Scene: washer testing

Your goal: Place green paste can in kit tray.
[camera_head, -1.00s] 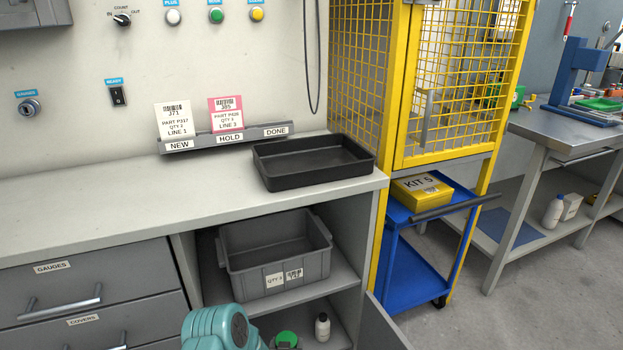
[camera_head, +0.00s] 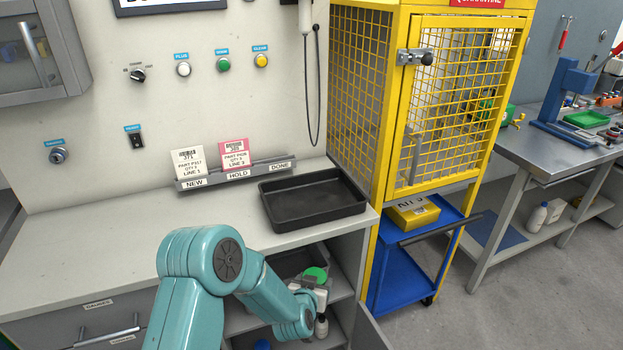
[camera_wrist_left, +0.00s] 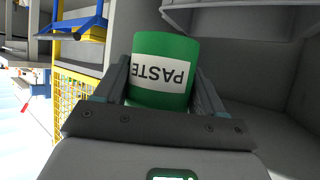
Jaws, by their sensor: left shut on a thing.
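The green paste can (camera_wrist_left: 163,52), with a white PASTE label, is between the two fingers of my left gripper (camera_wrist_left: 162,85) in the left wrist view. The fingers are shut on it. In the head view the green top of the can (camera_head: 316,274) shows at the end of my teal left arm, in front of the open cabinet shelf below the bench. The black kit tray (camera_head: 314,203) lies empty on the bench top, above and behind the can. My right gripper is not in view.
The cabinet opening (camera_head: 345,260) lies under the bench edge, with a small bottle (camera_head: 321,328) on its lower shelf. A yellow mesh cage (camera_head: 455,110) and a blue cart (camera_head: 405,285) stand to the right.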

